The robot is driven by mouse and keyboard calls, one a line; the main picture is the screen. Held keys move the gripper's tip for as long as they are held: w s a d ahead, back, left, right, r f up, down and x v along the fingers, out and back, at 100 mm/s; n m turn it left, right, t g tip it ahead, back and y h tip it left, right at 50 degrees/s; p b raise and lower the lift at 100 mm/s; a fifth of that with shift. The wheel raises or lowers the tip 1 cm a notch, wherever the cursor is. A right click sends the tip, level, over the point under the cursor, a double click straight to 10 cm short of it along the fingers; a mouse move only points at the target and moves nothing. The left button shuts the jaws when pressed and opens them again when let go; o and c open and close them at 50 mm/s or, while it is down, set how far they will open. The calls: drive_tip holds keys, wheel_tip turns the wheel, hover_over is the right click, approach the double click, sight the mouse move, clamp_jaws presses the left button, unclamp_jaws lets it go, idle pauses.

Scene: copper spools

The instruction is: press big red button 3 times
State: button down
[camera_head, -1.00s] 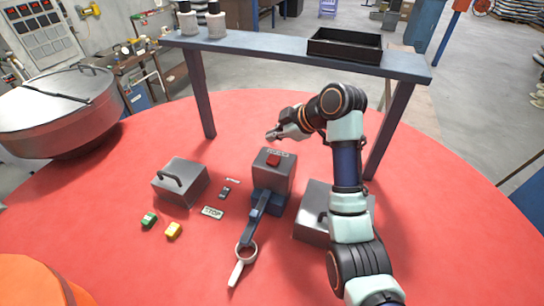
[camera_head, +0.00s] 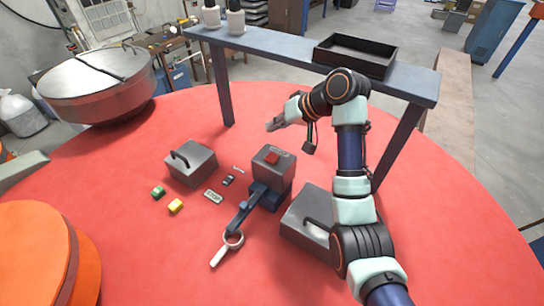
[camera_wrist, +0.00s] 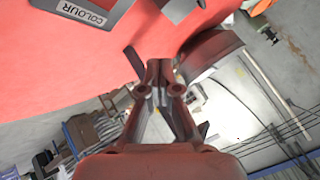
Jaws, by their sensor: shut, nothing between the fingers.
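The big red button (camera_head: 272,158) sits on top of a grey box (camera_head: 274,170) near the middle of the red table in the head view. A small label lies beside the button on the box top. My gripper (camera_head: 270,127) is shut and empty. It appears above and beyond the button in the head view, apart from it. In the wrist view my gripper (camera_wrist: 160,64) has its fingers together, with a COLOUR label (camera_wrist: 83,14) on a grey surface at the upper left. I cannot tell whether the red patch at that view's top edge is the button.
A blue-handled lever (camera_head: 240,216) extends from the box toward the front. Grey handled boxes stand to the left (camera_head: 190,163) and right (camera_head: 307,222). A raised shelf (camera_head: 290,53) with a black tray (camera_head: 354,54) spans the back.

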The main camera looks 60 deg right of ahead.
drive_tip(key=b, duration=0.6)
hover_over(268, 155)
drive_tip(key=s, duration=0.2)
wheel_tip(268, 155, down, 7)
drive_tip(key=shift+r, duration=0.2)
drive_tip(key=shift+f, duration=1.05)
drive_tip(key=shift+f, duration=0.15)
drive_tip(key=shift+f, duration=0.3)
drive_tip(key=shift+f, duration=0.65)
idle(0.4)
drive_tip(key=shift+r+p, duration=0.95)
drive_tip(key=shift+r, duration=0.1)
